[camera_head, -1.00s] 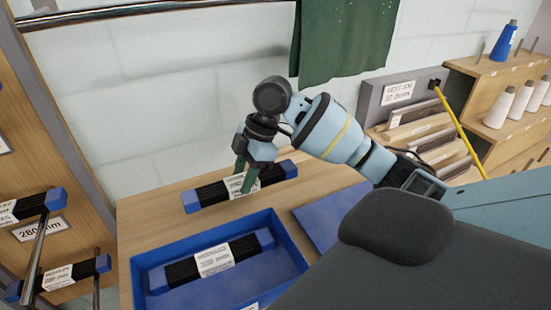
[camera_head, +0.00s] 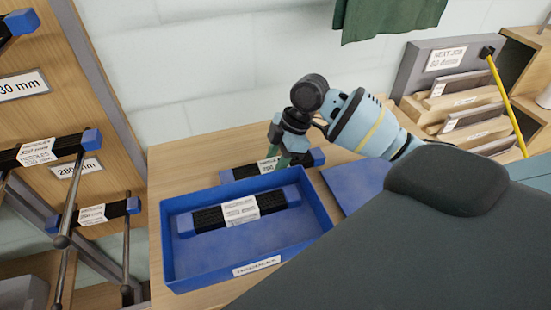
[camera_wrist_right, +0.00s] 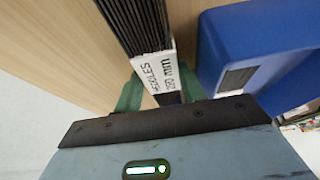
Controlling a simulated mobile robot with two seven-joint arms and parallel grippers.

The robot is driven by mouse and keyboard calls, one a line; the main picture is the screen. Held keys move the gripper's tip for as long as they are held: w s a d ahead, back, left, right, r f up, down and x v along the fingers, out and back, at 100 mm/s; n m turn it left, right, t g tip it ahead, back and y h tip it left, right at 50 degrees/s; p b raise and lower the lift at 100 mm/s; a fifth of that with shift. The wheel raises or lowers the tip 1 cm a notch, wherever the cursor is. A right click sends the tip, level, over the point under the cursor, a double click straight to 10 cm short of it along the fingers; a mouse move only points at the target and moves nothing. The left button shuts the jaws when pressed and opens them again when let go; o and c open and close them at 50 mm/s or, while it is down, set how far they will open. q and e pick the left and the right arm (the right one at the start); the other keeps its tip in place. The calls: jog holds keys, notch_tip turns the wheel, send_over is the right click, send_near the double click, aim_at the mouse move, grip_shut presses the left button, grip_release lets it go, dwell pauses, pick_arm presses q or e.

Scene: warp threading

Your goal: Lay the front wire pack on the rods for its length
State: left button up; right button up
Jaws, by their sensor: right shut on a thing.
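My right gripper (camera_head: 283,163) is shut on a black wire pack (camera_head: 240,173) with blue ends and a white label, behind the blue bin on the wooden table. In the right wrist view its green fingers grip this pack (camera_wrist_right: 140,25) at the label, which reads 280 mm. I cannot tell whether the pack touches the table. Another pack (camera_head: 275,202) lies inside the bin. At the left, metal rods (camera_head: 68,205) stick out from a wooden board by a 280 mm sign (camera_head: 78,168). An upper pack (camera_head: 65,147) and a lower pack (camera_head: 118,208) are at these rods. My left gripper is out of view.
The blue bin (camera_head: 168,255) fills the table's front part. A flat blue panel (camera_head: 358,180) lies to its right. A grey rack marked NEXT JOB (camera_head: 420,70) stands at the back right. Bare table (camera_head: 180,160) shows at the left back. A green cloth (camera_head: 395,15) hangs above.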

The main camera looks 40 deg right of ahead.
jog(key=shift+r, duration=0.1)
jog(key=o, duration=1)
jog(key=shift+o, duration=0.3)
jog(key=v, duration=1.2)
jog(key=shift+p, duration=0.4)
